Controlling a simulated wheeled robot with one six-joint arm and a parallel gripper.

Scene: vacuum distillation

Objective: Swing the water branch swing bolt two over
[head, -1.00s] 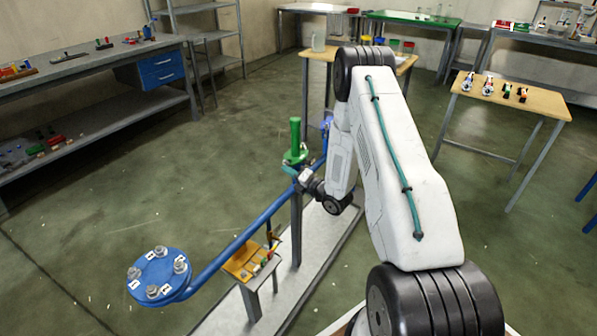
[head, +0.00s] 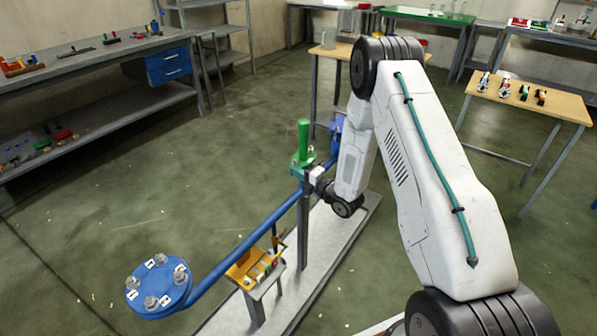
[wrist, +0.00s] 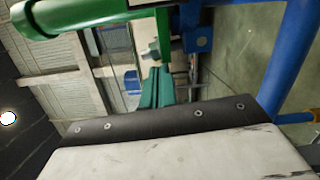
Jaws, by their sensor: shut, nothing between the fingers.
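A blue pipe branch (head: 240,247) runs from a round blue flange (head: 150,307) at lower left up to an upright green fitting (head: 303,140). The flange carries several bolts with small white labels, whose numbers are too small to read. My gripper (head: 301,172) is at the fitting's base, its fingers partly hidden in the head view. In the wrist view its narrow teal fingers (wrist: 155,88) are shut and empty. They point toward a small metal nut (wrist: 150,53) beside green metal; I cannot tell whether they touch it. I cannot tell which part is swing bolt two.
A yellow tray (head: 247,268) with small items stands under the pipe, on a grey base plate (head: 318,262). A blue pipe (wrist: 292,60) passes on the right in the wrist view. A wooden table (head: 552,103) stands at right. The floor at left is clear.

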